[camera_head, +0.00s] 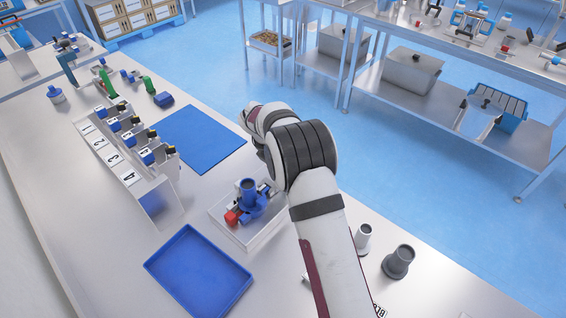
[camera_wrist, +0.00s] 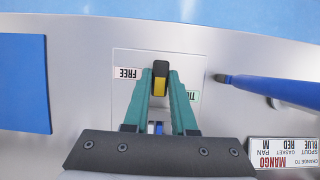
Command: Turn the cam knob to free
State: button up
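The cam knob (camera_wrist: 160,82), black with yellow, shows between the teal fingertips of my gripper (camera_wrist: 160,90) in the wrist view. The fingers are drawn in close on both its sides and appear to touch it. Under it lies a pale plate (camera_wrist: 125,60). A FREE label (camera_wrist: 127,73) shows to the left of the knob, and a second label (camera_wrist: 194,95) to its right is partly covered by a finger. In the head view my arm hides my gripper.
A blue mat (camera_head: 203,139) and a blue tray (camera_head: 197,272) lie near the fixture. A rack with numbered slots (camera_head: 130,178) stands left. Grey cups (camera_head: 398,262) stand right of my arm. In the wrist view a blue rod-like thing (camera_wrist: 275,92) and a changeover card (camera_wrist: 283,152) are at right.

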grip_shut()
jog(key=m, duration=0.2)
jog(key=m+g+h, duration=0.1)
jog(key=m, duration=0.2)
jog(key=shift+w+a+g, duration=0.1)
jog(key=shift+w+g, duration=0.05)
jog(key=shift+g, duration=0.15)
jog(key=m+g, duration=0.1)
jog(key=m, duration=0.2)
jog(key=shift+w, duration=0.1)
jog(key=shift+w+m+g, duration=0.15)
jog(key=shift+m+g, duration=0.35)
jog(key=shift+m, duration=0.5)
jog(key=shift+s+m, duration=0.2)
jog(key=shift+m, duration=0.1)
